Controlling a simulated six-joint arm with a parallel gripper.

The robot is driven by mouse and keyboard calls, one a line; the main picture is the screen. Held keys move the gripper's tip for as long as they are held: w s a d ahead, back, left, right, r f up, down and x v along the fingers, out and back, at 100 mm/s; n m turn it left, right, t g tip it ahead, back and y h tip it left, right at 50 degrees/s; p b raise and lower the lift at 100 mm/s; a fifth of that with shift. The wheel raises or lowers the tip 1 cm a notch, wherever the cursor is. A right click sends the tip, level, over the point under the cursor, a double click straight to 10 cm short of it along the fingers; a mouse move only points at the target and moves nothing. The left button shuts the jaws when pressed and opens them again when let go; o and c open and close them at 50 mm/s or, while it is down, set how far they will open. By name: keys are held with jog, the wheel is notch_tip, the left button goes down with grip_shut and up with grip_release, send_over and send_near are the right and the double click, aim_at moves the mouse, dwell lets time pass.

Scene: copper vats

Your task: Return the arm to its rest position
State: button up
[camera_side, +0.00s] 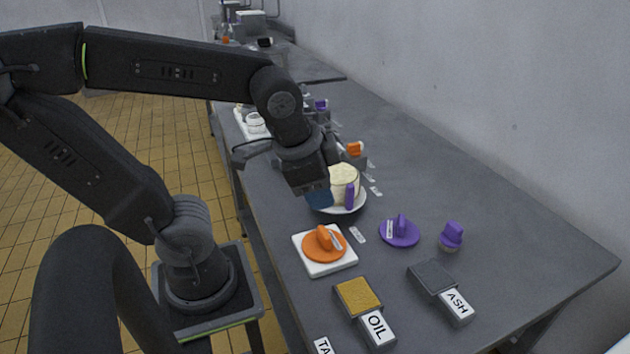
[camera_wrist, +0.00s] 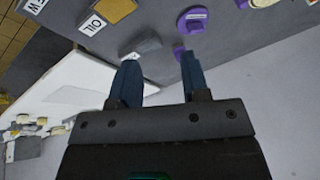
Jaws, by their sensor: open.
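My dark arm reaches over the grey bench. My gripper (camera_side: 318,195) hangs at its end with blue fingers, close beside a cream-coloured round item (camera_side: 343,180) on a white plate (camera_side: 347,209); I cannot tell whether they touch. In the wrist view my gripper (camera_wrist: 160,72) shows two blue fingers spread apart with nothing between them.
An orange lid (camera_side: 318,245) lies on a white square board (camera_side: 325,266). Nearby are a purple lid (camera_side: 400,236), a purple-knobbed stopper (camera_side: 452,234), an OIL-labelled block (camera_side: 377,328) and an ASH-labelled block (camera_side: 456,306). Several items crowd the bench behind my gripper. The right bench is clear.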

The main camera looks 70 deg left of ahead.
jog(key=n, duration=0.1)
jog(key=r+n+t, duration=0.1)
jog(key=s+n, duration=0.1)
jog(key=shift+s+d+r+n+h, duration=0.1)
jog(key=shift+d+r+n+h, duration=0.2)
jog(key=shift+d+n+h, duration=0.1)
